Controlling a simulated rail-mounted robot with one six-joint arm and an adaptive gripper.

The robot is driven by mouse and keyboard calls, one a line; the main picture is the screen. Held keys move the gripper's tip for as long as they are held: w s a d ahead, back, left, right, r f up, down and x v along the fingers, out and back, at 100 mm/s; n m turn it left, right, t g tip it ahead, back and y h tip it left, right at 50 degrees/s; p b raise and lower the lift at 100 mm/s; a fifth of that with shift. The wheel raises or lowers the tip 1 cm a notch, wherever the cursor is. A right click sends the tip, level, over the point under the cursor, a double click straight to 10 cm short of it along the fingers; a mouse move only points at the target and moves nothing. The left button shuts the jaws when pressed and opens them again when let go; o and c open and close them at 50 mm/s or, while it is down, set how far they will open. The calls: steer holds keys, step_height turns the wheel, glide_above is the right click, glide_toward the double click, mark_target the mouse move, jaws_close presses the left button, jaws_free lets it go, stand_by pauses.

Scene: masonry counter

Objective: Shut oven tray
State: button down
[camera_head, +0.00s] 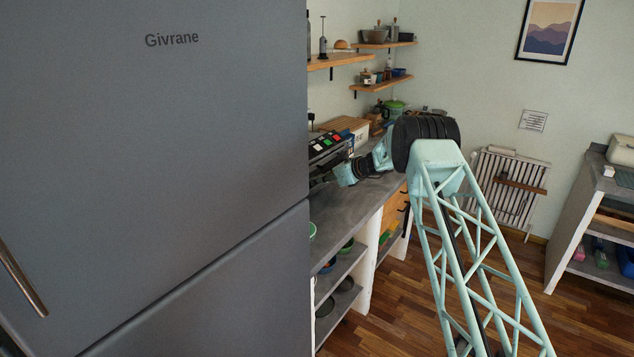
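I cannot make out an oven tray in this view. A dark appliance (328,144) with a row of coloured buttons stands on the counter, just right of the fridge's edge. Its left part is hidden behind the fridge, and I cannot tell whether it is the oven. My teal arm reaches over the counter towards this appliance. The end of the arm, by the appliance's lower front, is small and dark. The fingers of my gripper cannot be made out, and the fridge edge cuts off the view there.
A large grey fridge (160,150) fills the left half. The grey counter (345,208) has open shelves below. Wall shelves (345,61) hold kitchenware above it. A radiator (508,190) is on the back wall, another shelf unit (590,215) at right. Wooden floor is clear between.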

steer(key=shift+a+r, duration=0.1)
steer(key=shift+r, duration=0.1)
steer(key=d+f+b+v, duration=0.1)
steer(key=f+b+v, duration=0.1)
steer(key=v, duration=1.1)
steer(key=shift+s+d, duration=0.2)
steer(key=shift+s, duration=0.25)
